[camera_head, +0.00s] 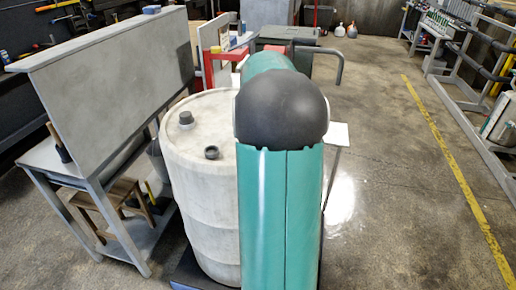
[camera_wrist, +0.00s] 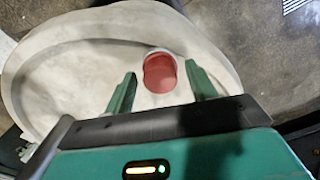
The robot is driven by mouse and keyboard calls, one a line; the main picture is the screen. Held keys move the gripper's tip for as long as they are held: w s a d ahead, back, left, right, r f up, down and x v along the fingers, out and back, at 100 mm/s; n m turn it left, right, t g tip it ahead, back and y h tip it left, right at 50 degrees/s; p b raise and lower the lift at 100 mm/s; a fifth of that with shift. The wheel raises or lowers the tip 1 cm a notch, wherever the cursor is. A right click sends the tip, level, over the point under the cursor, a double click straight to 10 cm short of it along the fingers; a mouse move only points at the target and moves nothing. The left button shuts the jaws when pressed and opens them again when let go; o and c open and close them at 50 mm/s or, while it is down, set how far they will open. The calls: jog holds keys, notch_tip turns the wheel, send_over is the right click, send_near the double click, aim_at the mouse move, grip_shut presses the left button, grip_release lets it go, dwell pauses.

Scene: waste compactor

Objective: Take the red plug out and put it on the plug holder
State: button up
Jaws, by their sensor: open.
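The red plug (camera_wrist: 160,73) shows in the wrist view as a round red piece with a pale rim, set in a pale, rounded surface (camera_wrist: 70,80). My gripper (camera_wrist: 160,80) is open, with one green finger to the left of the plug and one to the right. No contact between the fingers and the plug is visible, and I cannot tell the height gap. In the head view my arm hides the gripper and the plug. I cannot make out the plug holder in either view.
A whitish drum (camera_head: 200,190) with two dark caps stands beside my arm in the head view. A grey metal bench with a tall panel (camera_head: 110,75) is at left. Racks (camera_head: 475,90) stand at right. The concrete floor (camera_head: 395,200) between is clear, with a yellow line.

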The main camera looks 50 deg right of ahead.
jog(key=m, duration=0.7)
jog(key=shift+m, duration=0.4)
jog(key=c, duration=1.1)
jog(key=n, duration=0.5)
jog(key=shift+n, duration=0.3)
jog(key=n, duration=0.4)
jog(key=shift+n, duration=0.4)
